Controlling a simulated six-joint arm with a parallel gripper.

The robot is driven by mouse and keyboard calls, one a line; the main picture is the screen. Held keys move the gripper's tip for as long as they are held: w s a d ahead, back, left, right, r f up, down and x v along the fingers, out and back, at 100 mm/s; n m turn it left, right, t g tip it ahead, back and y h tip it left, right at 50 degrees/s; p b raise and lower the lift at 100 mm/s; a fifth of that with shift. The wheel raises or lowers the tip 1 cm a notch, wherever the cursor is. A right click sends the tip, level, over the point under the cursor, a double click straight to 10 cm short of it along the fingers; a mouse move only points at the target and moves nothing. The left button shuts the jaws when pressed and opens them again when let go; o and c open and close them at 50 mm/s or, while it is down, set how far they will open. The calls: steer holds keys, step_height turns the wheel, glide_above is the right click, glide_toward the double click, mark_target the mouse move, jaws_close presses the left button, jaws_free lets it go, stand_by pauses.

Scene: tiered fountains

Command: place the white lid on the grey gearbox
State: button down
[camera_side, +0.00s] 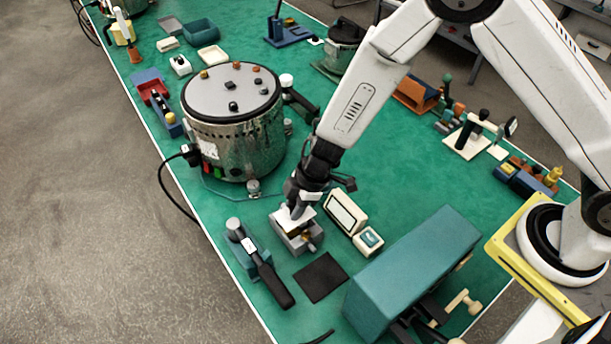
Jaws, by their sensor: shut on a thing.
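The grey gearbox (293,241) sits on the green bench near its front left edge. The white lid (303,215) is at the top of the gearbox, directly under my gripper (297,209). My gripper points down and is shut on the lid. The fingers cover part of the lid. I cannot tell whether the lid is resting flat on the gearbox or held just above it.
A large metal drum (238,140) stands behind and left. A hammer-like tool (262,265) lies left, and a black pad (320,277) lies in front. A cream display box (345,213) and a teal block (410,270) stand to the right. A black cable hangs over the left bench edge.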

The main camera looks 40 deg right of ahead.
steer(key=shift+f, duration=1.45)
steer(key=shift+f, duration=0.1)
steer(key=c, duration=0.7)
jaws_free()
steer(key=shift+v, duration=6.1)
